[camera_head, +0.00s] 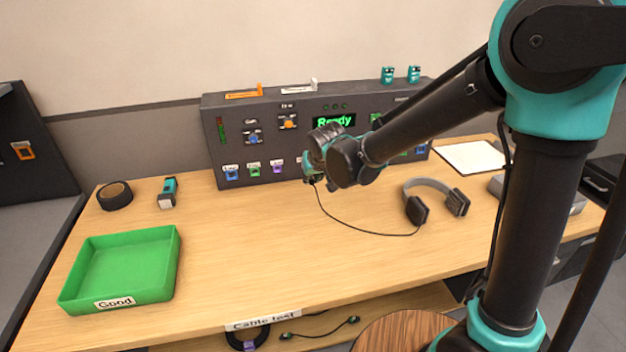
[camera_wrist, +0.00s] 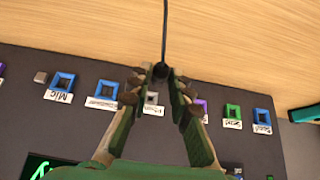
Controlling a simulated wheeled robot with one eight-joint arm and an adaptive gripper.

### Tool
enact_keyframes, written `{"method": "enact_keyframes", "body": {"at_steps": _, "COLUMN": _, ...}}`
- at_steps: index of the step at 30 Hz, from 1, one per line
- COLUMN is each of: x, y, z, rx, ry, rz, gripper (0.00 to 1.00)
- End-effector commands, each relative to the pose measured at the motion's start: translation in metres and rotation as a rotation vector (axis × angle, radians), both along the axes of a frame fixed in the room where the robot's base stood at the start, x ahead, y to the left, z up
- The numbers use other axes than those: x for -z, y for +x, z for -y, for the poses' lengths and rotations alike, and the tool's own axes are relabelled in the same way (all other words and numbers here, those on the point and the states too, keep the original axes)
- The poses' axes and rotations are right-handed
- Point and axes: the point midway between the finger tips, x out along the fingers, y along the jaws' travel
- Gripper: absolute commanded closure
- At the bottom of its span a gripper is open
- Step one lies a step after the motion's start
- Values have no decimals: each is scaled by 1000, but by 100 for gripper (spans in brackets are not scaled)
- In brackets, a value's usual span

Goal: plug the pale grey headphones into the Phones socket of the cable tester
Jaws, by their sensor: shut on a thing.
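The headphones (camera_head: 428,184), with a pale grey band and dark ear cups, lie on the table right of my gripper. Their thin black cable runs from an ear cup to my gripper (camera_head: 313,177). In the wrist view my gripper (camera_wrist: 158,88) is shut on the black cable plug (camera_wrist: 161,71). The cable tester (camera_head: 213,122) is an upright dark grey panel with a lit green "Ready" display. In the wrist view a pale-framed socket (camera_wrist: 152,98) shows between my fingers, above a small label too blurred to read surely. Whether the plug touches the socket cannot be told.
Blue, green and purple framed sockets line the panel's lower edge on both sides. A green "Good" tray (camera_head: 168,262), black tape roll (camera_head: 114,195) and teal-and-grey device (camera_head: 168,192) are at left. A white pad (camera_head: 468,156) lies at right. The table's front middle is clear.

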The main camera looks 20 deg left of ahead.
Motion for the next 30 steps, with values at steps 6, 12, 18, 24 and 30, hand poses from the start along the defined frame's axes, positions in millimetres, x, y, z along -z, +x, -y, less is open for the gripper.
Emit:
{"method": "enact_keyframes", "body": {"at_steps": 6, "x": 0, "y": 16, "z": -9, "rx": 2, "ry": 0, "rz": 0, "gripper": 100}}
{"method": "enact_keyframes", "body": {"at_steps": 12, "x": 0, "y": 30, "z": -18, "rx": 1, "ry": 0, "rz": 0, "gripper": 100}}
{"method": "enact_keyframes", "body": {"at_steps": 18, "x": 0, "y": 38, "z": -23, "rx": 0, "ry": 0, "rz": 0, "gripper": 100}}
{"method": "enact_keyframes", "body": {"at_steps": 24, "x": 0, "y": 39, "z": -24, "rx": 0, "ry": 0, "rz": 0, "gripper": 100}}
{"method": "enact_keyframes", "body": {"at_steps": 30, "x": 0, "y": 39, "z": -24, "rx": 0, "ry": 0, "rz": 0, "gripper": 100}}
